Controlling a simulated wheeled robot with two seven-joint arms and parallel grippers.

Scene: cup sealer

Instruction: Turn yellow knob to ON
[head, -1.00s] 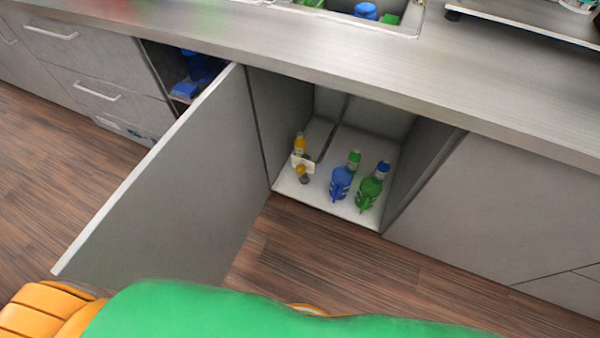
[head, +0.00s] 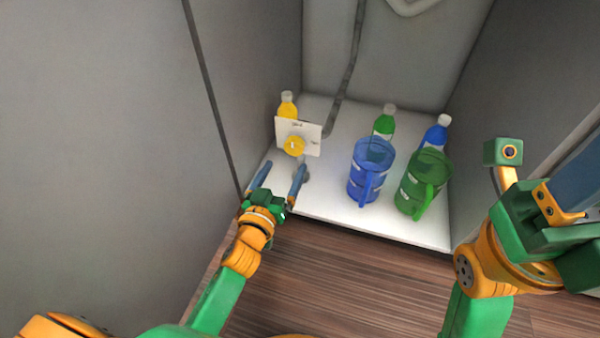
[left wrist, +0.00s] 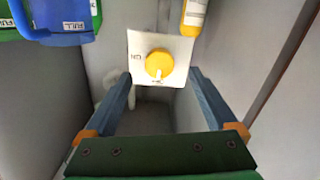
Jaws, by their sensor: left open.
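The yellow knob (head: 294,146) sits on a white panel (head: 313,131) at the left of the open cabinet. In the left wrist view the knob (left wrist: 159,62) is round, with small dark lettering on the panel (left wrist: 138,42) beside it that looks like "ON". My right gripper is partly cut off at the right edge.
A blue jug (head: 370,170) and a green jug (head: 421,182) stand right of the panel. A yellow bottle (head: 287,104) is behind it; a green bottle (head: 385,119) and a blue bottle (head: 437,133) stand behind the jugs. The cabinet door (head: 100,150) stands open at the left.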

